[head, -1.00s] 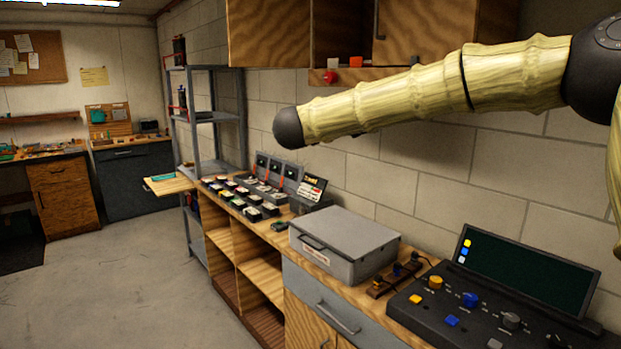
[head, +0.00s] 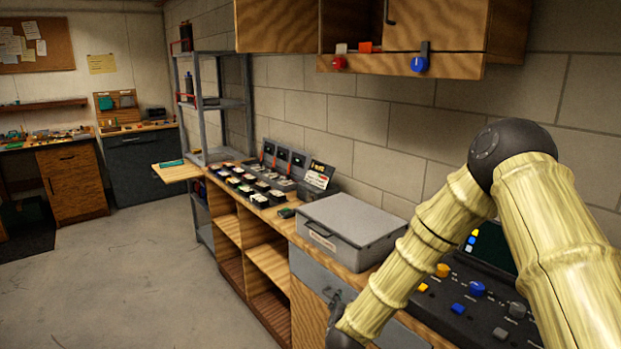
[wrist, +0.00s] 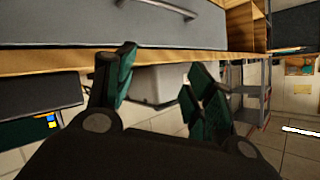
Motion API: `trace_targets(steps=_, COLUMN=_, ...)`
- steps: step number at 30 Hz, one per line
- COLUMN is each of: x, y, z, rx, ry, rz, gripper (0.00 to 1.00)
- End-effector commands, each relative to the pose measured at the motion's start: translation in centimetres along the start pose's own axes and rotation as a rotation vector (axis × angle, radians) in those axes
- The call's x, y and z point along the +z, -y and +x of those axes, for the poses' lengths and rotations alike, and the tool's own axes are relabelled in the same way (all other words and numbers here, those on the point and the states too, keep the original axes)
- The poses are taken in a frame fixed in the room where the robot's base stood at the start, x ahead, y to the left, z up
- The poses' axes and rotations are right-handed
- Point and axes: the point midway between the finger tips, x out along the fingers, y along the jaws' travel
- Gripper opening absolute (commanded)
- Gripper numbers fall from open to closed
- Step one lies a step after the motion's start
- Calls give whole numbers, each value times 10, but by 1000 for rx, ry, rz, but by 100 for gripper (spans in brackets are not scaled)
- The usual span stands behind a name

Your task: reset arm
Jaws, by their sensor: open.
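My arm is bent in the head view, with its dark elbow high at the right and the bamboo-patterned forearm sloping down to the lower left. The forearm passes in front of the bench and the control console, and its dark end joint is cut by the bottom edge. My gripper is not visible in the head view. In the wrist view my gripper (wrist: 160,88) has its two dark green fingers spread apart with nothing between them. Behind the fingers are the wooden bench edge and a pale grey box, and that view looks upside down.
A grey lidded case (head: 350,230) sits on the bench beside the forearm. The console (head: 465,290) is partly hidden by my arm. A wall cabinet (head: 440,25) overhangs above. A metal shelf (head: 220,103) stands farther back. Open floor (head: 150,285) lies at the left.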

Motion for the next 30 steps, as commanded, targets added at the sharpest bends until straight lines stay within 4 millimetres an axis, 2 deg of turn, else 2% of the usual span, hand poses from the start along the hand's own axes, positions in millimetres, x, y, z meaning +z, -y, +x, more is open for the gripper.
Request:
trace_targets(steps=1, x=26, y=-17, z=-6, rx=2, ry=51, rz=-32, gripper=54)
trace_targets(steps=6, x=102, y=-73, z=-32, rx=10, ry=225, rz=-126, gripper=54)
trace_targets(steps=11, x=166, y=-129, z=-69, rx=25, ry=394, rz=-206, gripper=54)
trace_targets(steps=15, x=214, y=-178, z=-111, rx=43, ry=546, rz=-271, gripper=54)
trace_targets(steps=20, x=260, y=-235, z=-168, rx=72, ry=725, rz=-338, gripper=54)
trace_targets(steps=24, x=290, y=-283, z=-225, rx=103, ry=884, rz=-390, gripper=54)
trace_targets(steps=30, x=312, y=-333, z=-296, rx=144, ry=1069, rz=-443, gripper=54)
